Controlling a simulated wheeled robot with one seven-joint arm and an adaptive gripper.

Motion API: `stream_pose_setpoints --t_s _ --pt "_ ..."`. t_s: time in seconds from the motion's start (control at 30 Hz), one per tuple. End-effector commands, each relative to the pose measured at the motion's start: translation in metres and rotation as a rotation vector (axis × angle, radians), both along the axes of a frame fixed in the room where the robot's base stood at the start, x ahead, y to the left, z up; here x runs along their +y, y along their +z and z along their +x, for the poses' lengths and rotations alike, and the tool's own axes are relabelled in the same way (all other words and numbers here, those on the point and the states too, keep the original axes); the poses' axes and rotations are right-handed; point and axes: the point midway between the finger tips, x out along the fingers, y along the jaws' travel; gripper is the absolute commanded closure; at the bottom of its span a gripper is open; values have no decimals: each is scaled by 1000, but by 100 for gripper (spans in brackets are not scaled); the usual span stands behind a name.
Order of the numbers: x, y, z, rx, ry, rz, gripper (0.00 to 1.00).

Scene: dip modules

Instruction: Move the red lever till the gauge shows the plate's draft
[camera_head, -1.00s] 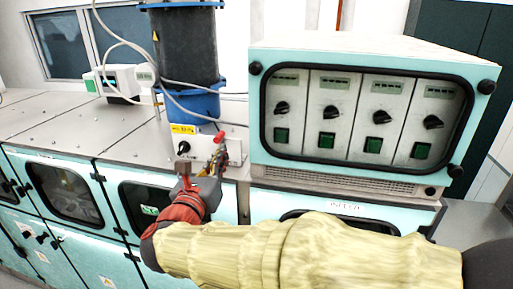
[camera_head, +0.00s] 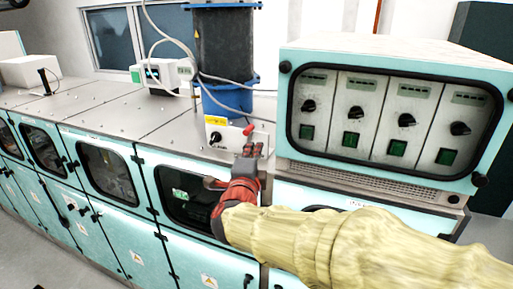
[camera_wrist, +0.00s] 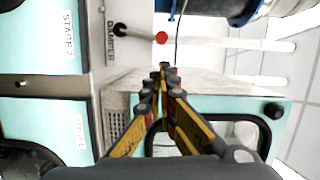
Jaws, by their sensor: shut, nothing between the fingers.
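The red lever (camera_head: 248,130) sticks up from the right part of a small white box (camera_head: 228,140) at the foot of the blue-and-black column. In the wrist view the lever's round red end (camera_wrist: 162,38) shows beside a black knob (camera_wrist: 119,30) and the word DAMPER. My gripper (camera_head: 250,150) is just below and in front of the lever. In the wrist view its fingers (camera_wrist: 163,70) are together, empty, and apart from the red end. A yellow plate (camera_head: 214,120) is on the box; its text is too small to read. I cannot make out a gauge reading.
A teal control unit (camera_head: 385,60) with several dials stands close on the right. The column (camera_head: 225,50) and pale hoses rise behind the lever. The metal bench top (camera_head: 120,110) to the left is mostly clear.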

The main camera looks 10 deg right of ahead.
Motion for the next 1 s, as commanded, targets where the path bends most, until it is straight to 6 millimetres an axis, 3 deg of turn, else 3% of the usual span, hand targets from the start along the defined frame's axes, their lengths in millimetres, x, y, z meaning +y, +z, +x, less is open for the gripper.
stream_pose_setpoints --t_s 0.2,0.43,1.0 --pt "-16 0 37 2 -3 0 100" --pt "-27 -1 65 1 -2 2 100" --pt "-27 -1 76 1 1 1 100"
